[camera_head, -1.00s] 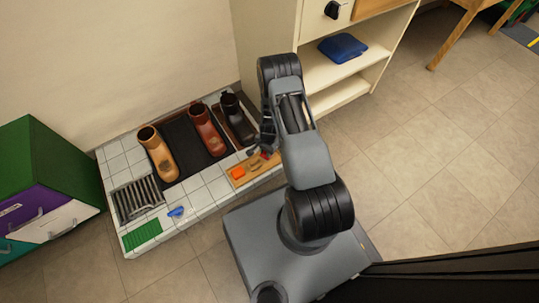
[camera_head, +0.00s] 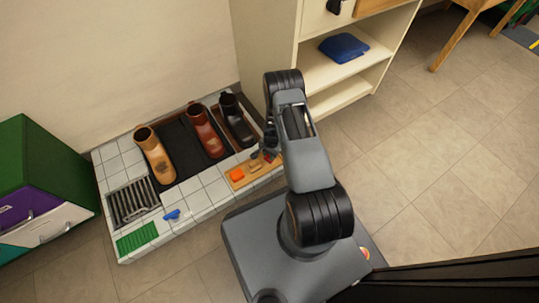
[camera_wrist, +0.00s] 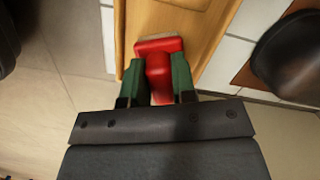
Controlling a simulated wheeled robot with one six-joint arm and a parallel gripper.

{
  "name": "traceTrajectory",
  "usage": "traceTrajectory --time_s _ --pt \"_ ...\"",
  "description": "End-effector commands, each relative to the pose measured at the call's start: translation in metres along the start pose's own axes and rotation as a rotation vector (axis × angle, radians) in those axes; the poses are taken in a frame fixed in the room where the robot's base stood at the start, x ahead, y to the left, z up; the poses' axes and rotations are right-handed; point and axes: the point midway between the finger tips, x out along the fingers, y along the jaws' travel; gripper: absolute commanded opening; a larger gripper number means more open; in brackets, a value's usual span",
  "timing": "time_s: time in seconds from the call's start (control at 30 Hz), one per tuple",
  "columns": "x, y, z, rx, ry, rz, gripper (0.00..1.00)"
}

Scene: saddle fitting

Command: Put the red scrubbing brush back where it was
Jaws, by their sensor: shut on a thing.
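The red scrubbing brush (camera_wrist: 159,60) is in the wrist view, gripped by its red handle between the green fingertips of my gripper (camera_wrist: 160,78). Its wider head lies over the wooden tray (camera_wrist: 197,35); I cannot tell whether it touches the tray. In the head view the wooden tray (camera_head: 262,172) lies at the front right of the tiled platform, and my gripper (camera_head: 268,153) is at its right end. The brush shows there only as a small red spot, mostly hidden by my arm.
An orange block (camera_head: 236,174) and a tan brush (camera_head: 255,165) lie on the tray. Tan (camera_head: 155,155), red-brown (camera_head: 206,132) and dark (camera_head: 236,120) boots stand behind. A blue brush (camera_head: 172,215), a grate (camera_head: 133,202) and a green mat (camera_head: 137,238) are at the left. A cream shelf (camera_head: 268,45) stands close behind my arm.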

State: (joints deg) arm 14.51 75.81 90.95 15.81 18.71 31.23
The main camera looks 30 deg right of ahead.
Motion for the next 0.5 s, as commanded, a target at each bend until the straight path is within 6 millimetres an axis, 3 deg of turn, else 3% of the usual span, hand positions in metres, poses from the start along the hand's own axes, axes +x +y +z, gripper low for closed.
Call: traceTrajectory --time_s 0.17,0.2,0.43,0.5 --pt "0.0046 0.0000 -0.0004 0.000 0.000 0.000 0.00" --pt "0.0028 0.0000 -0.0002 0.000 0.000 0.000 0.29" --pt "0.0025 0.0000 -0.0001 0.000 0.000 0.000 0.51" --pt "0.0025 0.0000 -0.0001 0.000 0.000 0.000 0.51"
